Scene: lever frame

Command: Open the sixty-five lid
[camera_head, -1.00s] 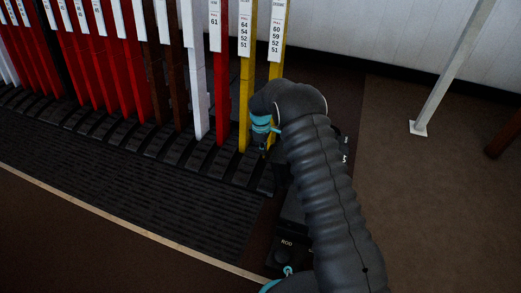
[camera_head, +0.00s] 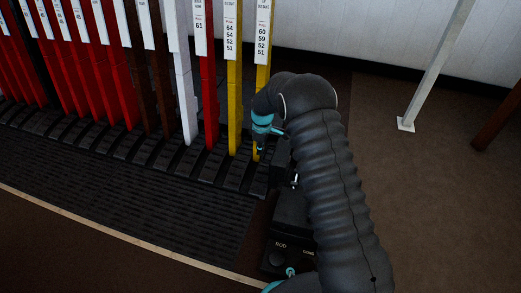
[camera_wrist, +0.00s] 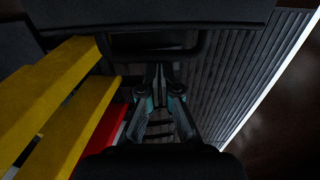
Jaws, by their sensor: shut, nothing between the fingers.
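I cannot make out a lid marked sixty-five in either view. My gripper (camera_wrist: 158,72) shows in the wrist view, its teal-jointed fingers shut and empty. A dark bar-like frame (camera_wrist: 198,45) lies around and beyond its tips; I cannot tell whether they touch. In the head view my arm bends down just right of the last yellow lever (camera_head: 263,45), and the fingertips are hidden or too dark to tell. A low black unit (camera_head: 287,220) marked ROD lies left of my arm, partly covered by it.
Yellow lever bars (camera_wrist: 60,85) crowd the wrist view's left side, with a red lever (camera_wrist: 105,135) beside them. In the head view a row of red, brown, white and yellow levers fills the left. A pale post (camera_head: 435,70) stands right. Brown floor (camera_head: 440,200) is clear there.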

